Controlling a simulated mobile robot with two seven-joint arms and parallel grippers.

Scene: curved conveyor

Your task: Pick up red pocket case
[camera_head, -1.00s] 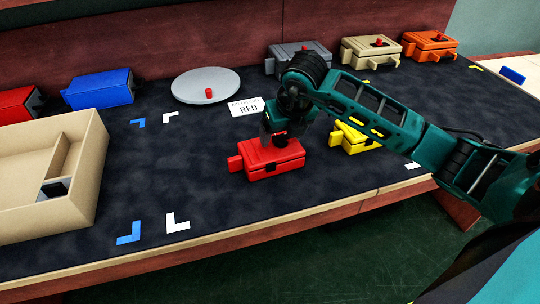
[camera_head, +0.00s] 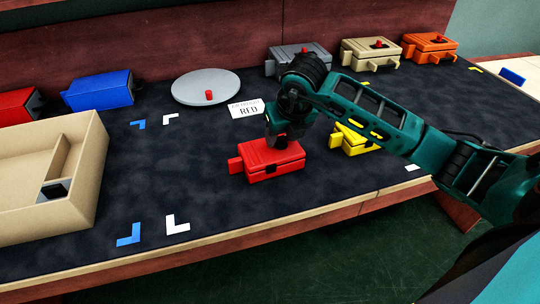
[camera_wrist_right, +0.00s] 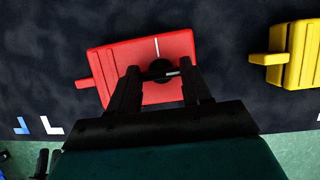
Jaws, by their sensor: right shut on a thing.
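The red pocket case (camera_head: 268,161) lies on the dark mat near its front edge, with a small tab sticking out on its left side. It also shows in the right wrist view (camera_wrist_right: 122,62), with a white line and a dark round knob (camera_wrist_right: 159,68) on top. My right gripper (camera_head: 281,142) is over the top of the case. In the wrist view its two fingers (camera_wrist_right: 160,72) are on both sides of the knob and shut on it. The case appears to rest on the mat. My left gripper is not in view.
A yellow case (camera_head: 352,139) stands just right of the red one, partly behind my arm. A beige tray (camera_head: 85,160) is at left. A grey disc (camera_head: 206,86) and a "RED" card (camera_head: 246,108) lie behind. Grey, tan and orange cases line the back.

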